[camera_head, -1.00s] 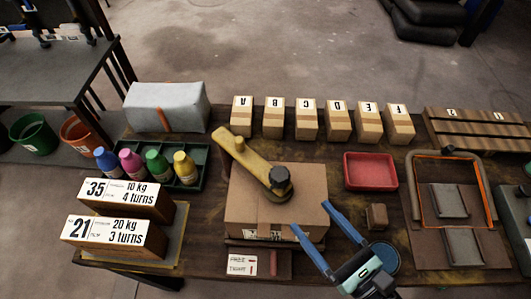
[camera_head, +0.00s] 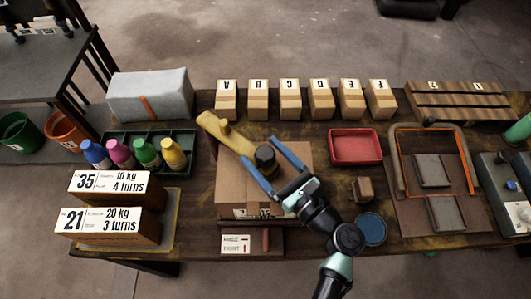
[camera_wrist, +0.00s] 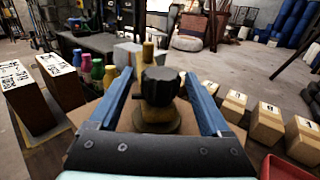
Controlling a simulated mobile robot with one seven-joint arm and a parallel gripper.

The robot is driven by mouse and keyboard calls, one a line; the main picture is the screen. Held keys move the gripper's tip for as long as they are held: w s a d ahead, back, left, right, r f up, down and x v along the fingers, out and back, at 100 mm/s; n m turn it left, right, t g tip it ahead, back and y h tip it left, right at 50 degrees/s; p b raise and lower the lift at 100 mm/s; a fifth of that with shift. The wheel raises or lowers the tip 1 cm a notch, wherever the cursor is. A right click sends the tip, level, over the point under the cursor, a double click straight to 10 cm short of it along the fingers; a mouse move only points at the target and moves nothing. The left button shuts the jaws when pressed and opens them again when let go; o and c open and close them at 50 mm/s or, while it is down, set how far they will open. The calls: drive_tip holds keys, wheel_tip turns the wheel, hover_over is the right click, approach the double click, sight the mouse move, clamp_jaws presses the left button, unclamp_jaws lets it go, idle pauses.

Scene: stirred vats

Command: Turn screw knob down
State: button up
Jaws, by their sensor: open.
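The screw knob (camera_head: 265,160) is dark and ridged. It stands upright at the near end of a yellow wooden arm (camera_head: 224,131), above a brown cardboard box (camera_head: 235,194). My gripper (camera_head: 264,167) is open, with its two blue fingers on either side of the knob in the head view. In the wrist view the knob (camera_wrist: 160,86) shows between the open fingers, with a round yellowish base (camera_wrist: 157,121) under it. I see gaps between the knob and both fingers there; contact is not visible.
Lettered wooden blocks (camera_head: 289,101) line the back of the table. A red tray (camera_head: 355,147) and a small wooden block (camera_head: 363,189) lie to the right. Colored bottles (camera_head: 146,153) and weight signs (camera_head: 108,183) stand at the left. An orange-edged frame (camera_head: 402,160) is farther right.

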clamp_jaws()
idle(0.3)
